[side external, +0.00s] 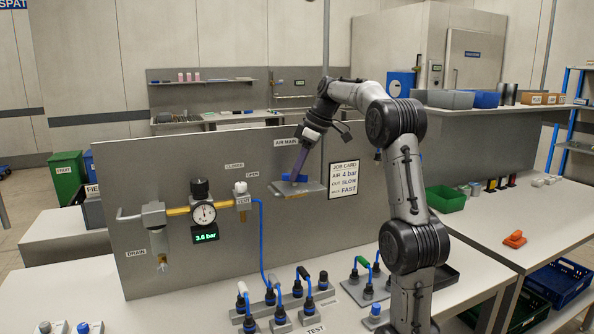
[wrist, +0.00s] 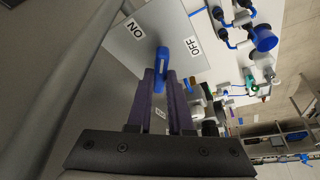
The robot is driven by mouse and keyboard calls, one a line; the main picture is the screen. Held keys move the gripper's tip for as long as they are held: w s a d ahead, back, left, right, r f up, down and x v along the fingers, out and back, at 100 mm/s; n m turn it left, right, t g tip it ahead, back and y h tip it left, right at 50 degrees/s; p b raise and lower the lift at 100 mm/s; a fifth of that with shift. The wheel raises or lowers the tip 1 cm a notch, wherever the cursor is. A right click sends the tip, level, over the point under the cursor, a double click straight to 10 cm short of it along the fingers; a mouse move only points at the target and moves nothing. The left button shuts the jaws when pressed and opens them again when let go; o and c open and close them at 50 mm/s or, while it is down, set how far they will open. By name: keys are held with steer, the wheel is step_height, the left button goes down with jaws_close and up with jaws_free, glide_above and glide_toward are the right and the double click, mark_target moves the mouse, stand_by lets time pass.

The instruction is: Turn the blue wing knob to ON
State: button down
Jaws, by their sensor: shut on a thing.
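The blue wing knob (side external: 288,178) sits on a grey plate (side external: 309,188) that juts out below the AIR MAIN label. In the wrist view the knob (wrist: 162,60) lies between my purple fingertips, and its free end points between the ON label (wrist: 133,28) and the OFF label (wrist: 193,46). My gripper (side external: 297,175) reaches down to the knob from above; in the wrist view my gripper (wrist: 161,76) is shut on it. Part of the knob is hidden between the fingers.
A job card (side external: 343,180) is on the grey panel (side external: 230,160) right of the plate. A pressure gauge (side external: 203,214) with a green 3.6 bar readout (side external: 206,237) is at left. Several hose couplings (side external: 275,300) stand on the bench below.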

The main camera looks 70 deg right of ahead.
steer(key=shift+r, duration=0.1)
steer(key=c, duration=0.8)
jaws_free()
steer(key=v, duration=1.3)
steer(key=shift+s+r, duration=0.2)
steer(key=shift+r, duration=0.15)
